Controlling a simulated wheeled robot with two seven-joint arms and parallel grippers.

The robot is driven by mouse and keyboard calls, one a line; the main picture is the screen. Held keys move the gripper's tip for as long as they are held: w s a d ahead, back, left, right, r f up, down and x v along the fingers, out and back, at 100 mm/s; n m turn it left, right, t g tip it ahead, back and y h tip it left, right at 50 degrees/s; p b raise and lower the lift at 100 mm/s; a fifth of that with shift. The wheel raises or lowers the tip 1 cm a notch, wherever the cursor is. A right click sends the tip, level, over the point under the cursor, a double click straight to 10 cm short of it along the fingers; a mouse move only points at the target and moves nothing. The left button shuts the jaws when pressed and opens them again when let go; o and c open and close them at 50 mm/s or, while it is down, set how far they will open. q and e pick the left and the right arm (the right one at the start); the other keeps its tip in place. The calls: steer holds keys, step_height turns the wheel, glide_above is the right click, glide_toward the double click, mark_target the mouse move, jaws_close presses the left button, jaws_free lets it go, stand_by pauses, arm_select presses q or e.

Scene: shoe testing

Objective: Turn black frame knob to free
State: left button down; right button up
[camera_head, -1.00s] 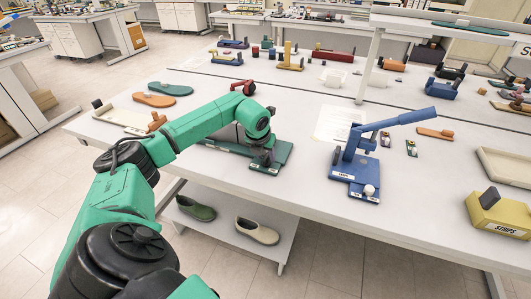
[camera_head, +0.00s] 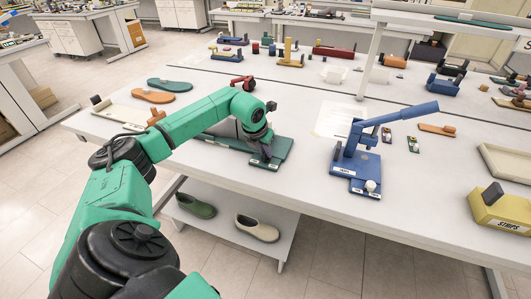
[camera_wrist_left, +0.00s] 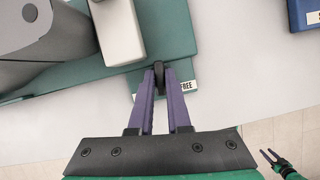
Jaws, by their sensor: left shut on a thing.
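The green test frame (camera_head: 283,148) lies near the table's front edge, with a grey cylindrical part (camera_wrist_left: 35,25) on it. In the left wrist view, a small black knob (camera_wrist_left: 159,78) stands at the frame's front edge. A white label reading FREE (camera_wrist_left: 186,87) is just right of it. My left gripper (camera_wrist_left: 159,72), with purple fingers, is shut on the black knob; the fingers partly cover the label area. In the head view my left gripper (camera_head: 267,157) is over the frame's right part. My right gripper (camera_wrist_left: 267,157) shows small at the wrist view's lower right, fingers apart, empty.
A blue lever press (camera_head: 352,165) stands to the right, apart from the green frame. Orange and green insoles (camera_head: 153,97) lie at the left. A yellow STRIPS box (camera_head: 500,212) is at far right. Shoes (camera_head: 257,229) sit on the shelf below.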

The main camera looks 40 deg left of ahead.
arm_select(q)
steer(key=m+h+b, duration=0.1)
steer(key=m, duration=0.1)
steer(key=shift+a+f+m, duration=0.1)
steer(key=shift+m, duration=0.2)
steer(key=m+h+b, duration=0.1)
steer(key=m, duration=0.2)
steer(key=shift+w+a+m, duration=0.1)
steer(key=shift+m, duration=0.2)
steer(key=m+h, duration=0.1)
steer(key=m, duration=0.1)
steer(key=m+g+h, duration=0.1)
steer(key=m, duration=0.2)
steer(key=shift+w+a+r, duration=0.1)
steer(key=shift+r, duration=0.1)
steer(key=m+g, duration=0.1)
steer(key=m, duration=0.1)
steer(key=m+h, duration=0.1)
steer(key=m, duration=0.2)
steer(key=shift+g, duration=0.4)
steer(key=c, duration=0.9)
jaws_free()
steer(key=shift+o, duration=0.2)
